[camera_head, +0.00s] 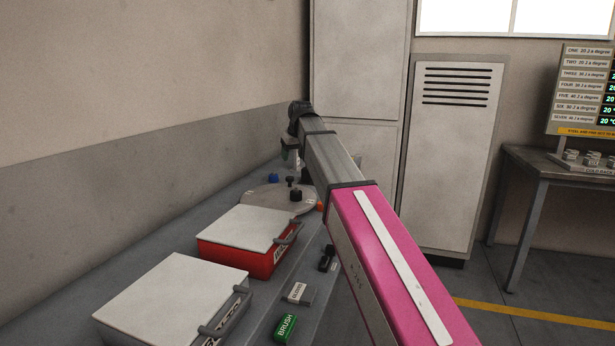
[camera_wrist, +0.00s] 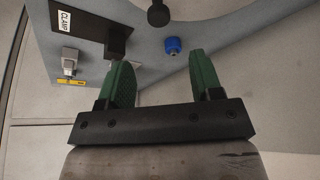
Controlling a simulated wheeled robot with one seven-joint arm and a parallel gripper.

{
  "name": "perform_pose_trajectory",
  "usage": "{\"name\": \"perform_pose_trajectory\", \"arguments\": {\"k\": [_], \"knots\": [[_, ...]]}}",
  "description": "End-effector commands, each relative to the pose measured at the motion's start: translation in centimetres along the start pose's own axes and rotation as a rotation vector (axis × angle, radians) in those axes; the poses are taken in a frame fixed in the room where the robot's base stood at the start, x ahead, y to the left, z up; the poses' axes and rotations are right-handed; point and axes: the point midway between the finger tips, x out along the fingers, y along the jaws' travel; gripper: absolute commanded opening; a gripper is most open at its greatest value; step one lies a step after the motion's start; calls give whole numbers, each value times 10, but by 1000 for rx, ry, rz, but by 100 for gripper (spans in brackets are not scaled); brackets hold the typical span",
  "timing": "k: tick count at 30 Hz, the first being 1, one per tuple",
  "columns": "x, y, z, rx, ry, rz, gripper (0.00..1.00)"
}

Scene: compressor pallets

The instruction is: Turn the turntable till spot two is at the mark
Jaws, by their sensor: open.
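The turntable (camera_head: 262,200) is a round grey disc on the bench in the head view, left of my arm. A black knob (camera_head: 293,190) stands on it, near a small white marking. My gripper (camera_wrist: 164,82) is open in the wrist view, with green fingers apart and nothing between them. A blue knob (camera_wrist: 173,46) lies beyond the fingertips, and a black round knob (camera_wrist: 158,14) is at the top edge. My arm hides part of the disc's right side in the head view. I cannot read which spot is at the mark.
A dark plate labelled CLAMP (camera_wrist: 85,28) is at upper left in the wrist view. A red box with a pale lid (camera_head: 240,228) and another pale-lidded box (camera_head: 172,297) stand nearer on the bench. A green BRUSH block (camera_head: 286,328) lies near the bench's front edge.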

Motion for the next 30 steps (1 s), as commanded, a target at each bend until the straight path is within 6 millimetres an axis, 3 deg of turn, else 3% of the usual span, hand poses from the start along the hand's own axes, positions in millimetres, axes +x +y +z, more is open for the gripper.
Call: {"name": "perform_pose_trajectory", "arguments": {"k": [5,21,30], "knots": [[12,-2,-1,3,0,1,59],[95,-2,-1,1,-1,1,59],[108,-2,-1,1,1,1,59]]}}
